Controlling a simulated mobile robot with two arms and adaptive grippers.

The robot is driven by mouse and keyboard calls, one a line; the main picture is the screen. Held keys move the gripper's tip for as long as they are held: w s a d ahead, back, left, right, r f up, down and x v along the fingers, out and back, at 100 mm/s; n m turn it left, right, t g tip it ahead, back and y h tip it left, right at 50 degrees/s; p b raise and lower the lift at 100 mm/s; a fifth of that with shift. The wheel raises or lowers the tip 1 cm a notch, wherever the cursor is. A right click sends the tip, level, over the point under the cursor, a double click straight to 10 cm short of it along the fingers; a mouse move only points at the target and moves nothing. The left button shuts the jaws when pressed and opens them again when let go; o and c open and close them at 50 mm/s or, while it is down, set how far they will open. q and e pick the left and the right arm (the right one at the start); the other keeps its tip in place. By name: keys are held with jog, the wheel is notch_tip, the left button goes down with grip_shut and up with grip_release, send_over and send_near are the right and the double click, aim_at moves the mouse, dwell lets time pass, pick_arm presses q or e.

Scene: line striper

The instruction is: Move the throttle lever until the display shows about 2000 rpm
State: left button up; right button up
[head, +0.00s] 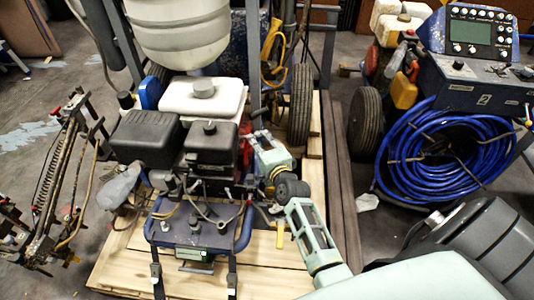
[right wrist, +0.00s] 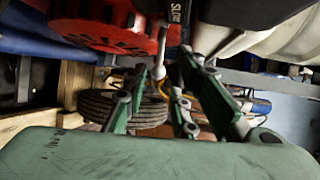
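The line striper's engine (head: 207,155) is black with a white tank, in the middle of the head view. A small green display (head: 190,253) is on the front panel; its reading is too small to tell. My right gripper (head: 257,120) is at the engine's right side. In the right wrist view its green fingers (right wrist: 168,72) are spread apart. A thin lever with a pale round end, apparently the throttle lever (right wrist: 158,71), shows between the fingertips beside a black plate lettered "SLOW". I cannot tell whether they touch. My left gripper is not in view.
A red engine cover (right wrist: 108,22) is close to the fingers in the wrist view. The striper stands on a wooden pallet (head: 265,275). A second machine with a larger screen (head: 470,32) and a coiled blue hose (head: 440,150) stands at right.

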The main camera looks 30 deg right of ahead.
jog(key=v, duration=0.8)
jog(key=shift+w+a, duration=0.1)
jog(key=s+a+f+n+g+y, duration=0.4)
jog(key=s+a+n+g, duration=0.2)
jog(key=s+a+n, duration=0.6)
jog(key=s+d+n+g+h, duration=0.1)
jog(key=s+n+g, duration=0.5)
jog(key=s+n, duration=0.7)
notch_tip(320, 180, down, 21)
jog(key=s+m+g, duration=0.1)
jog(key=s+m, duration=0.2)
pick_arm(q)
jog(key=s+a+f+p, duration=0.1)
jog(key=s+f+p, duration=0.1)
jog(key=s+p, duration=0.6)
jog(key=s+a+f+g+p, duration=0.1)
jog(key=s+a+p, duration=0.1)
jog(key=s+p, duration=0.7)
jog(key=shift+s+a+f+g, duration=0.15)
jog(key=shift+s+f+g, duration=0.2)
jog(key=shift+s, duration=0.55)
pick_arm(e)
jog(key=s+d+f, duration=0.1)
jog(key=s+f, duration=0.1)
jog(key=s, duration=0.7)
jog(key=s+d+f+g, duration=0.1)
jog(key=s+d+f, duration=0.1)
jog(key=s, duration=0.7)
jog(key=shift+s+f+n+g+h, duration=0.3)
jog(key=shift+s+f, duration=0.05)
